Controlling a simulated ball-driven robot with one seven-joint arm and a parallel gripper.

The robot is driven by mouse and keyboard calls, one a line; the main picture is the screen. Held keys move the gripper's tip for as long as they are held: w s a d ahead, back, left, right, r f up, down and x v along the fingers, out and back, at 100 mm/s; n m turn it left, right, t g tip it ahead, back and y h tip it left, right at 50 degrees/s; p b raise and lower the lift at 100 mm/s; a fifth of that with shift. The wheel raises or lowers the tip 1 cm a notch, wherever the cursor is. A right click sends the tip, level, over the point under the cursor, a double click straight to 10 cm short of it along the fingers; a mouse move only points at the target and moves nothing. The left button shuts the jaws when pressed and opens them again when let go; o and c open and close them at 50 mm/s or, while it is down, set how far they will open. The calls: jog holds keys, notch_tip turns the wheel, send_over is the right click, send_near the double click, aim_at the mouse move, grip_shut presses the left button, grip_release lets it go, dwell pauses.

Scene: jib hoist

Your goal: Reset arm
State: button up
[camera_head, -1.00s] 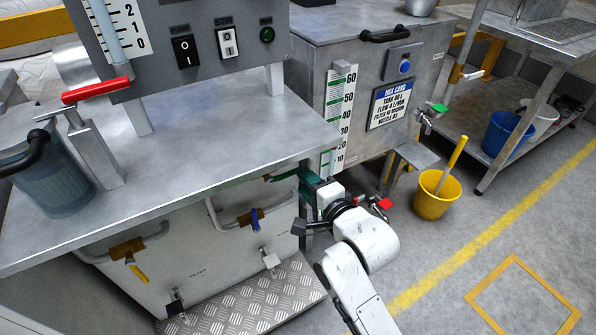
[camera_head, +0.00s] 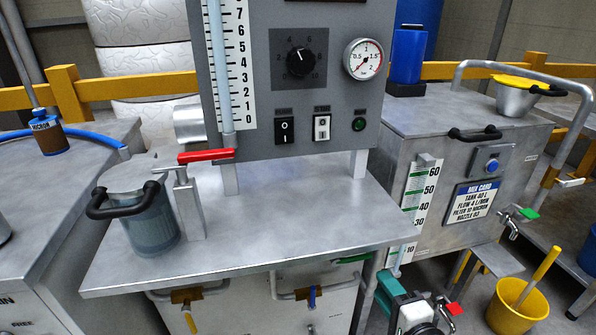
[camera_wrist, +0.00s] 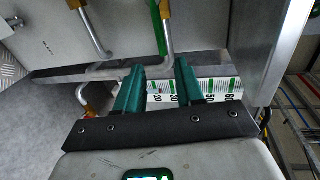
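My gripper (camera_wrist: 160,74) shows in the wrist view with its two green fingers standing apart and nothing seen between them. In the head view my gripper (camera_head: 384,288) is low in the picture, just right of the steel bench's front edge. My white wrist shows beside it at the bottom edge; the rest of my arm is mostly out of view. In the wrist view a level scale strip (camera_wrist: 195,92) lies behind the fingers, with a grey bar crossing near their tips.
The steel bench (camera_head: 260,213) carries a control panel (camera_head: 290,90) and a jug (camera_head: 150,222). A steel tank (camera_head: 455,145) stands right of my gripper, with a tap (camera_head: 512,222). A yellow bucket (camera_head: 515,308) is on the floor. Pipe handles and valves line the cabinet under the bench.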

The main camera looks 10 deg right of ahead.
jog(key=s+d+f+n+g, duration=0.1)
jog(key=s+f+n+g, duration=0.65)
jog(key=s, duration=0.55)
jog(key=s+d+f+n+g, duration=0.1)
jog(key=s+f+n+g, duration=0.7)
jog(key=s, duration=0.5)
notch_tip(320, 180, up, 23)
jog(key=s+n+p, duration=0.1)
jog(key=n+p, duration=0.1)
jog(key=p, duration=2.2)
jog(key=shift+a+t, duration=0.35)
jog(key=shift+f, duration=0.1)
